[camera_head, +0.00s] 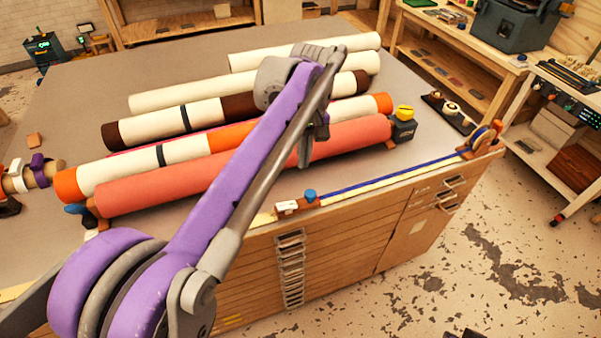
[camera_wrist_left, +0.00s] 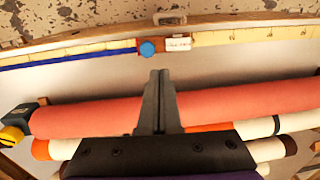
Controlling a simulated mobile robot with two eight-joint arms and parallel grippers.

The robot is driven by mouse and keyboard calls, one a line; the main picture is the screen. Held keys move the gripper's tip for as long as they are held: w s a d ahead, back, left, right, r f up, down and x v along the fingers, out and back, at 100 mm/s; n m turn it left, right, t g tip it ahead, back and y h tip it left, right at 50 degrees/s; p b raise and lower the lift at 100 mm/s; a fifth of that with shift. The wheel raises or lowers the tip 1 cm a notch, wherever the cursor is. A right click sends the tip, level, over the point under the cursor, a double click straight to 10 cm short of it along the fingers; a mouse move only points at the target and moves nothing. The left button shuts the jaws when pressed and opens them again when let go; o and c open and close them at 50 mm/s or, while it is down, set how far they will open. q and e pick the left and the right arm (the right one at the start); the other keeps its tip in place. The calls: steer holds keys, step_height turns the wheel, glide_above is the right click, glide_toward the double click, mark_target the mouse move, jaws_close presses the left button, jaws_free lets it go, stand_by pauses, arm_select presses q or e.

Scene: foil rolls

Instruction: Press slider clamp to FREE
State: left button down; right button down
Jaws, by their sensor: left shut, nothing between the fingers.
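The slider clamp (camera_head: 290,207) sits on a rail along the table's front edge. It has a blue knob (camera_head: 310,196) and a white label whose text is too small to read. In the left wrist view the clamp (camera_wrist_left: 180,44) and its round blue knob (camera_wrist_left: 147,49) lie just beyond my fingertips. My left gripper (camera_head: 304,160) is above the salmon roll, its fingers pointing down. In the left wrist view the left gripper (camera_wrist_left: 160,73) is shut and empty, apart from the clamp. My right gripper does not show.
Several rolls lie on the table, the salmon roll (camera_head: 245,165) nearest the rail. A black and yellow device (camera_head: 404,125) stands at its right end. Shelves stand at the right.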

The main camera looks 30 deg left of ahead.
arm_select(q)
steer(key=r, duration=0.3)
steer(key=shift+w+d, duration=0.3)
steer(key=shift+w, duration=0.05)
steer(key=shift+s, duration=0.1)
steer(key=shift+f, duration=0.1)
steer(key=s+d+f+m+t, duration=0.3)
steer(key=s+f+m, duration=0.2)
steer(key=s+f, duration=0.3)
steer(key=s+d+f+m+t, duration=0.3)
steer(key=s+f+m, duration=0.1)
steer(key=s+f, duration=0.5)
steer(key=shift+d+f+m, duration=0.2)
steer(key=shift+f+m, duration=0.15)
steer(key=shift+m, duration=0.05)
